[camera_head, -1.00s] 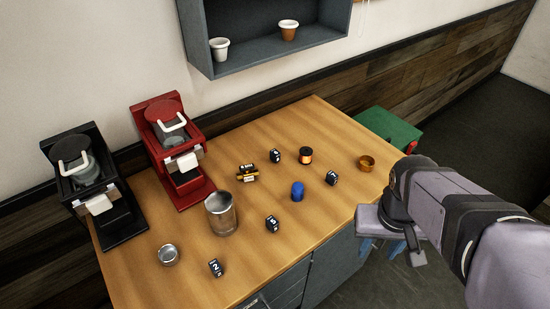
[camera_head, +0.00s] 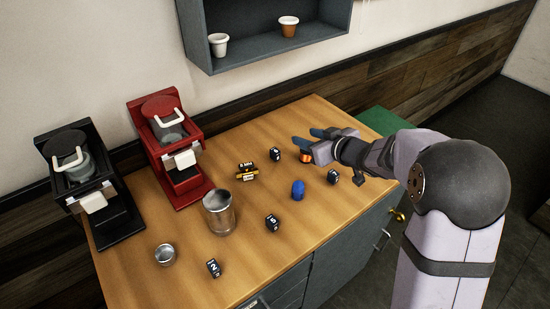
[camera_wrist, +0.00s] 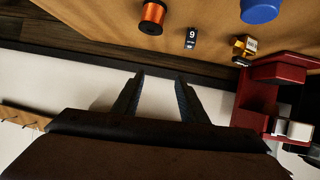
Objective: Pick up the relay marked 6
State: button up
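The relay marked 6 (camera_head: 275,154) is a small black block with a white digit, standing on the wooden table (camera_head: 245,265) near the back. The digit is small in the head view. The wrist view looks upside down, and there the same relay (camera_wrist: 191,38) reads like a 9, which fits a turned 6. My gripper (camera_head: 312,141) is above the table's back right part, to the right of this relay, pointing left. In the wrist view my gripper (camera_wrist: 158,88) has its two fingers apart with nothing between them. The relay is beyond the fingertips, not touched.
A copper wire spool (camera_wrist: 152,17) is close to the relay, partly hidden by my gripper in the head view. A yellow-black part (camera_head: 246,171), blue cylinder (camera_head: 298,190), other relays (camera_head: 272,222), metal cup (camera_head: 219,213) and red brewer (camera_head: 172,150) stand around.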

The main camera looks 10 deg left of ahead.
aim_at(275, 151)
jog(key=a+f, duration=0.1)
jog(key=s+a+f+n+y, duration=0.1)
jog(key=f, duration=0.1)
jog(key=a+f+g+y, duration=0.1)
jog(key=shift+s+a+f, duration=0.25)
jog(key=shift+a+f, duration=0.15)
jog(key=shift+f, duration=0.55)
jog(key=shift+f+p+x, duration=0.15)
jog(key=shift+p+x, duration=0.4)
jog(key=shift+x, duration=1.3)
jog(key=shift+f+p+x, duration=0.15)
jog(key=shift+p+x, duration=0.35)
jog(key=shift+x, duration=1.3)
jog(key=shift+s, duration=0.15)
grip_shut()
